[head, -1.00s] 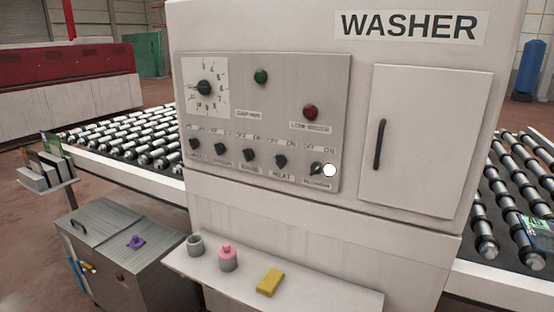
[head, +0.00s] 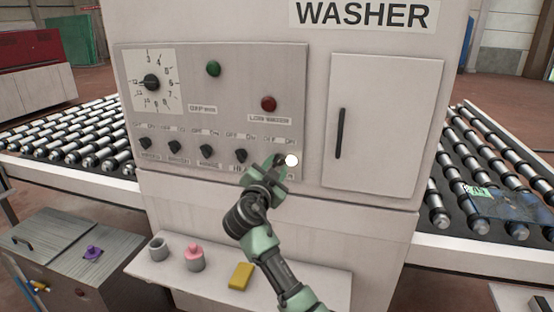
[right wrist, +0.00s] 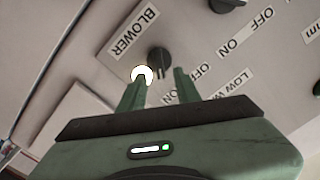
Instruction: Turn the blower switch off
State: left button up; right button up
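The blower switch (right wrist: 159,60) is a dark round knob beside the BLOWER label (right wrist: 133,31) in the right wrist view. In the head view it is the rightmost knob of the bottom row, mostly hidden by my right gripper (head: 280,166). In the right wrist view my right gripper (right wrist: 160,88) is open, its two green fingers on either side of a line towards the knob. The fingers look apart from it, with nothing between them. A bright white round spot overlaps the left fingertip. I cannot tell the knob's setting. My left gripper is not in view.
Several similar knobs, including the heat knob (head: 241,156), sit left of the blower switch. A red button (head: 268,103) is above. A cabinet door (head: 385,125) with a black handle is at the right. A shelf (head: 320,288) below holds a yellow block (head: 240,276) and two small pots.

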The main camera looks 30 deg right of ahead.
aim_at(278, 161)
jog(key=shift+x, duration=1.15)
jog(key=shift+a, duration=0.1)
jog(key=shift+c, duration=0.3)
jog(key=shift+f, duration=0.1)
grip_shut()
